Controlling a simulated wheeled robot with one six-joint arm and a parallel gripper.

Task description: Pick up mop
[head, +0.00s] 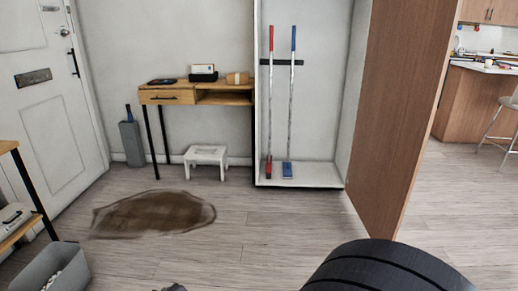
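Two long-handled cleaning tools stand upright in an open white closet in the head view. One has a red grip and red foot (269,110); the other has a blue grip and a blue, flat-looking foot (290,110). Both lean or hang at a dark rail (282,62) on the closet's back wall, their feet at the closet floor. I cannot tell for sure which one is the mop. A dark rounded part of my arm fills the bottom right. My gripper is not clearly visible, and neither tool is held.
The closet's brown door (405,95) stands open on the right. A brown stain (155,213) spreads on the wood floor (265,235). A desk (165,97), white stool (206,157) and grey bin (50,270) stand left. Floor before the closet is clear.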

